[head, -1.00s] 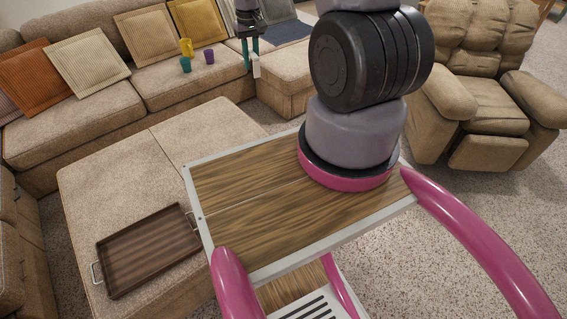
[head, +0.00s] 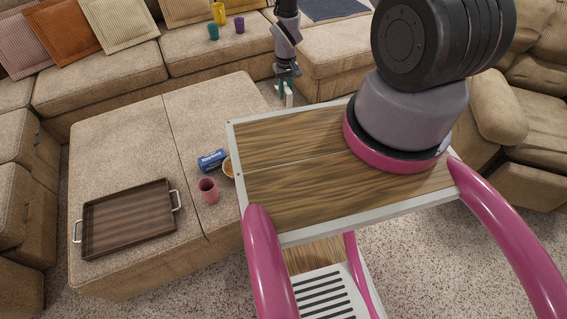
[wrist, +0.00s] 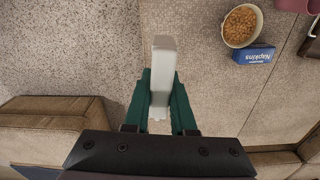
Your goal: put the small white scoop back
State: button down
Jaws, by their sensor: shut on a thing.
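The small white scoop (wrist: 162,75) is between the green fingers of my gripper (wrist: 161,100) in the wrist view, with its pale end sticking out ahead. My gripper is shut on it and holds it in the air over the carpet beside the ottoman. In the head view my gripper (head: 284,84) and the white scoop (head: 289,97) show just behind my wood-topped body. A bowl of brown bits (wrist: 240,24) stands on the ottoman (wrist: 205,95); in the head view its edge (head: 228,168) is partly hidden.
A blue napkins box (head: 212,159) and a pink cup (head: 208,190) stand near the bowl. A brown tray (head: 128,218) lies on the ottoman's left part. Yellow, teal and purple cups stand on the sofa (head: 210,63). Carpet is clear beside the ottoman.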

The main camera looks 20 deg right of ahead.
jog(key=shift+n, duration=0.5)
jog(key=s+a+f, duration=0.1)
jog(key=s+f, duration=0.2)
jog(key=f, duration=0.5)
jog(key=s+a+f, duration=0.1)
jog(key=s+f, duration=0.2)
jog(key=f, duration=0.5)
jog(key=s+f, duration=0.3)
jog(key=f, duration=0.5)
jog(key=shift+s+a+f, duration=0.3)
jog(key=shift+a+f, duration=0.1)
jog(key=shift+f, duration=2.25)
jog(key=shift+f, duration=0.1)
jog(key=c, duration=0.8)
grip_release()
jog(key=shift+o, duration=0.2)
notch_tip(320, 180, up, 12)
jog(key=shift+w+r, duration=0.1)
jog(key=shift+r, duration=0.1)
